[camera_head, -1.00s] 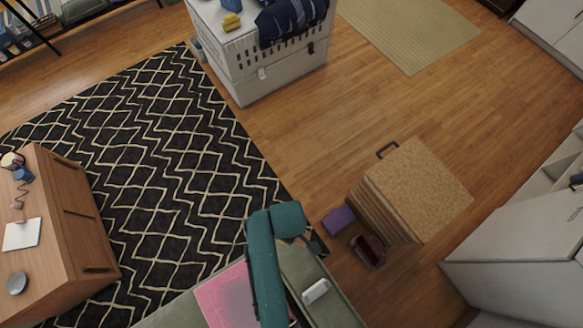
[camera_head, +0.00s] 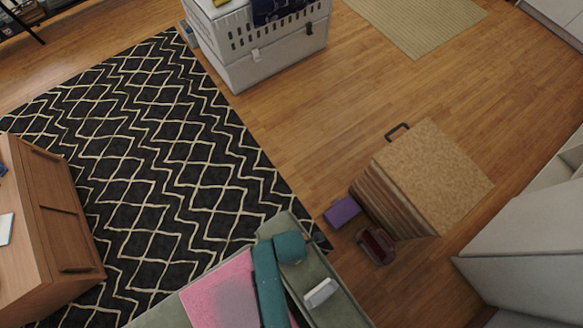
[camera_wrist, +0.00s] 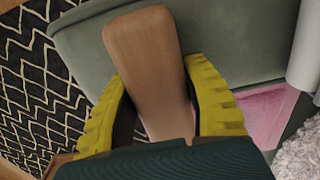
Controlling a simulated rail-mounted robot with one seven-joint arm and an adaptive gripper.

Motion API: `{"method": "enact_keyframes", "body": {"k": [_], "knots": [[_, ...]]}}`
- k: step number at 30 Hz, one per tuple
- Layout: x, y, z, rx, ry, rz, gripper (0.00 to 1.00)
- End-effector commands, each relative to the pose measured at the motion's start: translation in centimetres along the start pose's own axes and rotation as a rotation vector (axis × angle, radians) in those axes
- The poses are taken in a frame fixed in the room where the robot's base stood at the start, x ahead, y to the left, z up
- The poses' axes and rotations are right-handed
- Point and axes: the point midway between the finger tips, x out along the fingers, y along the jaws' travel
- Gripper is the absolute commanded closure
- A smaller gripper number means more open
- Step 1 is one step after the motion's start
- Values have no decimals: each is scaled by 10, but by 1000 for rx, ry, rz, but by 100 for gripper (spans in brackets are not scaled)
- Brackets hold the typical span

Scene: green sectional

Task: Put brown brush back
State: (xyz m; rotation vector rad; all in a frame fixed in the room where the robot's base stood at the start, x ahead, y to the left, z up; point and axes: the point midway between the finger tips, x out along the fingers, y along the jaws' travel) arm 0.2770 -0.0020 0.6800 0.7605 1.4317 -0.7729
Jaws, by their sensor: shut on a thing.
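The brown brush (camera_wrist: 145,45) shows in the wrist view as a smooth, rounded wooden piece, its near end hidden by my wrist. My gripper (camera_wrist: 155,75) is shut on it, with a yellow ridged finger on each side. Behind it is the green sofa (camera_wrist: 235,45), close to the brush; I cannot tell whether they touch. In the head view my teal arm reaches over the sofa (camera_head: 350,312), and the brush cannot be made out there.
A pink cloth (camera_head: 225,290) and a white object (camera_head: 321,292) lie on the sofa. A cork-topped box (camera_head: 435,175), a purple box (camera_head: 342,212) and a dark red item (camera_head: 377,245) stand right. A wooden cabinet (camera_head: 60,215) is left.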

Motion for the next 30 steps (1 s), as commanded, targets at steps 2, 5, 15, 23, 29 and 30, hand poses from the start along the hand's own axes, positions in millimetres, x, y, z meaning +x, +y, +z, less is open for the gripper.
{"method": "enact_keyframes", "body": {"k": [2,5,15,23,29,30], "knots": [[10,0,0,0,0,0,92],[9,1,0,1,-1,2,92],[12,0,0,1,0,0,30],[11,0,0,1,0,0,30],[-14,1,0,1,-2,4,30],[-24,1,0,1,-1,3,30]]}}
